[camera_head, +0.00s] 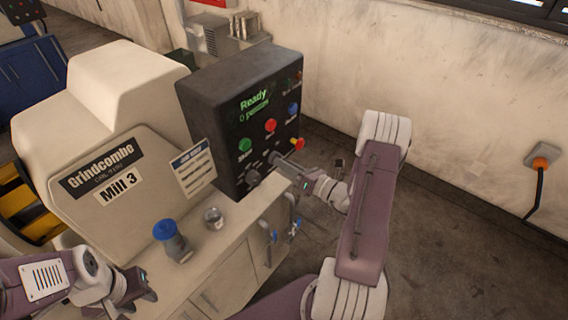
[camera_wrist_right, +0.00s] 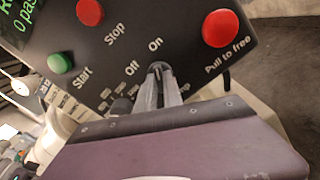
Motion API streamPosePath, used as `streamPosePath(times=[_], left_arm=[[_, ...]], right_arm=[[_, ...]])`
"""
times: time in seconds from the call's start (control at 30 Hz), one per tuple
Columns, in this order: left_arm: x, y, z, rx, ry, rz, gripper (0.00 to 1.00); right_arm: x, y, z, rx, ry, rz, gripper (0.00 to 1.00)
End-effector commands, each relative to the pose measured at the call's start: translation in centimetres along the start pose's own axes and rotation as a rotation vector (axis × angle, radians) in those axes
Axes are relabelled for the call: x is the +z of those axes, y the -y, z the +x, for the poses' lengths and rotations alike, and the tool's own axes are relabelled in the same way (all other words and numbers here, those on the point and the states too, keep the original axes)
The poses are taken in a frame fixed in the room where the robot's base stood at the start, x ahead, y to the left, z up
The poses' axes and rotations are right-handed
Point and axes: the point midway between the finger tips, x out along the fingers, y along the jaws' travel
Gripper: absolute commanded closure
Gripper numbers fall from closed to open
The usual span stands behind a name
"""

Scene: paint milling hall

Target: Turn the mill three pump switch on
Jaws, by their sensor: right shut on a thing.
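The black control panel (camera_head: 225,115) stands on the bench beside the cream mill labelled "Mill 3" (camera_head: 118,188). Its display reads "Ready". My right gripper (camera_head: 277,161) is at the lower part of the panel face. In the right wrist view its fingers (camera_wrist_right: 160,84) are closed on a small dark switch just below the "Off" and "On" labels. The fingers hide most of the switch, so I cannot tell which way it points. My left gripper (camera_head: 142,287) is low at the left, in front of the bench and away from the panel; its jaws are unclear.
A green Start button (camera_wrist_right: 60,63), red Stop button (camera_wrist_right: 90,12) and red "Pull to free" knob (camera_wrist_right: 222,28) are close to the switch. A blue-topped container (camera_head: 168,238) and a small metal cup (camera_head: 214,218) stand on the bench.

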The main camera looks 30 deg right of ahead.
Motion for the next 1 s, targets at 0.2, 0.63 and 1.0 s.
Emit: streamPosePath(times=[0.2, 0.63, 1.0], left_arm=[[0.0, 0.0, 0.0, 0.0, 0.0, 0.0, 0.64], [0.1, 0.0, 0.8, 0.0, 0.0, 0.0, 0.64], [0.2, 0.0, 2.0, 0.0, 0.0, 0.0, 0.64]], right_arm=[[0.1, 0.0, 0.0, 0.0, 0.004, 0.0, 0.67], [-0.1, 0.3, -2.3, -0.005, 0.005, -0.001, 0.67], [0.0, 0.1, -8.7, -0.002, 0.004, -0.001, 0.67]])
